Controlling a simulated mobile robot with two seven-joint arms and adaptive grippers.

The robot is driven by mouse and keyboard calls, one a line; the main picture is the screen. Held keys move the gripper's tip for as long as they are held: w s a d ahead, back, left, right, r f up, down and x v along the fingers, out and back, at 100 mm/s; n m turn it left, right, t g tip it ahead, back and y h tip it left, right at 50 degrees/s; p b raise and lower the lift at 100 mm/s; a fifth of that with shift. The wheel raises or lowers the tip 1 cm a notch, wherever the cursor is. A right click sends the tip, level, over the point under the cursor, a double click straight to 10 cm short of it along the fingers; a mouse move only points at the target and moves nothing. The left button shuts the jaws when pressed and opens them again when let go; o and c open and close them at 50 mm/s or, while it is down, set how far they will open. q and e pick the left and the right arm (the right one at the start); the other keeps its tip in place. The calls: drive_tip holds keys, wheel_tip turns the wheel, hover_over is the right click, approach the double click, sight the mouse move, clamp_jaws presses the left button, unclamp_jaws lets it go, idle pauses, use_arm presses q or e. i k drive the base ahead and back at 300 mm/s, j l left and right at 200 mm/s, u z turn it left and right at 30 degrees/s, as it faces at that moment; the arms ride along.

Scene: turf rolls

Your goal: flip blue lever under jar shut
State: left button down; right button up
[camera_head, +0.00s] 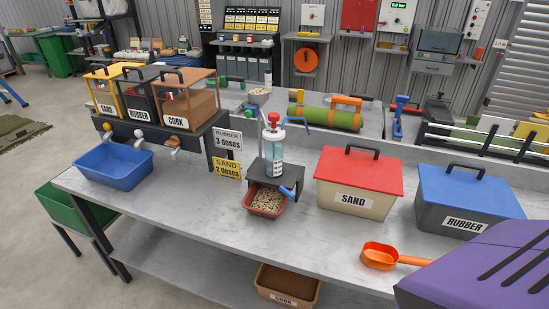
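A clear jar (273,153) with a red cap stands upright on a black stand (262,175) on the grey bench. It holds some blue-looking content. The blue lever (289,192) sticks out at the front right below the jar, angled down to the right. A red tray (251,208) with pale granules stands under the stand's outlet. Whether material is falling into it cannot be made out. Neither of my grippers is in view.
A red-lidded SAND box (357,185), a blue-lidded RUBBER box (466,203) and an orange scoop (378,255) stand to the right. A blue bin (113,168) sits left under the hoppers (152,95). Bench left of the red tray is clear.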

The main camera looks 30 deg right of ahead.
sight(287, 192)
drive_tip(key=i+z, duration=0.15)
drive_tip(key=z, duration=0.25)
drive_tip(key=i+z, duration=0.1)
drive_tip(key=z, duration=0.25)
drive_tip(key=i+z, duration=0.15)
drive_tip(key=z, duration=0.25)
